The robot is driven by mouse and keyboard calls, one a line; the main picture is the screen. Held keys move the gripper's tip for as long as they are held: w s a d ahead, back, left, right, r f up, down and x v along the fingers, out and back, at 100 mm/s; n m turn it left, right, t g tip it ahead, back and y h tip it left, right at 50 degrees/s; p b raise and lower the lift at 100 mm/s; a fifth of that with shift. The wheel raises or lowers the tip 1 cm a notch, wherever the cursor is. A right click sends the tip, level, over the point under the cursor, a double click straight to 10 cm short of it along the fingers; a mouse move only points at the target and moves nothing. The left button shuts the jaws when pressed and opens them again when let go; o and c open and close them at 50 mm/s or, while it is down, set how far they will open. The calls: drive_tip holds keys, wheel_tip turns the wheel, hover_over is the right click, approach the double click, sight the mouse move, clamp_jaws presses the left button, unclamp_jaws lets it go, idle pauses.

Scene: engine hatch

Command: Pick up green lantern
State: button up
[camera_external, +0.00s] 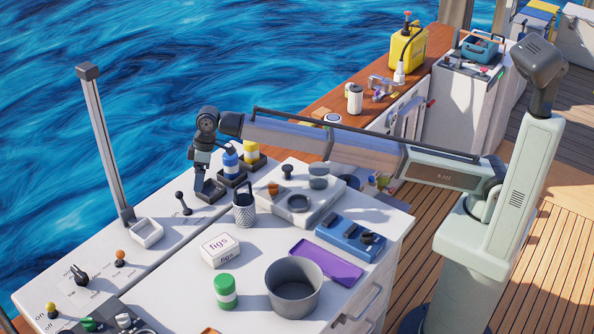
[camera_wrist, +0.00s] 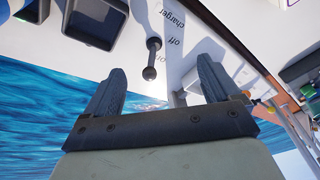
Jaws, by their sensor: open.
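The green lantern (camera_external: 225,291), a short green cylinder with a white band, stands upright on the white counter (camera_external: 262,243) in the outside view, left of a grey pot. I cannot make it out for certain in the wrist view. My gripper (camera_external: 199,176) is at the far left side of the counter, beside the dark square holders and well away from the lantern. In the wrist view my gripper (camera_wrist: 160,80) has its fingers spread, with nothing between them.
A grey pot (camera_external: 295,290), a "figs" box (camera_external: 220,251) and a purple tray (camera_external: 326,264) surround the lantern. Blue (camera_external: 231,164) and yellow (camera_external: 250,153) lanterns stand in dark holders. A tall post (camera_external: 105,145) rises at left. A small lever (camera_wrist: 152,58) lies below my gripper.

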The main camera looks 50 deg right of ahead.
drive_tip(key=s+a+r+n+g+h, duration=0.1)
drive_tip(key=s+a+r+n, duration=0.2)
drive_tip(key=s+a, duration=1.15)
drive_tip(key=n+h, duration=0.2)
drive_tip(key=n, duration=0.2)
approach(224, 280)
drive_tip(key=f, duration=0.7)
drive_tip(key=shift+w+a+f, duration=0.1)
drive_tip(key=shift+w+f, duration=0.05)
drive_tip(key=shift+w, duration=0.05)
drive_tip(key=shift+d+f, duration=0.15)
drive_tip(key=shift+f, duration=1.15)
drive_tip(key=shift+d+f, duration=0.1)
drive_tip(key=shift+f, duration=1.25)
drive_tip(key=c, duration=1.2)
drive_tip(key=shift+c, duration=0.2)
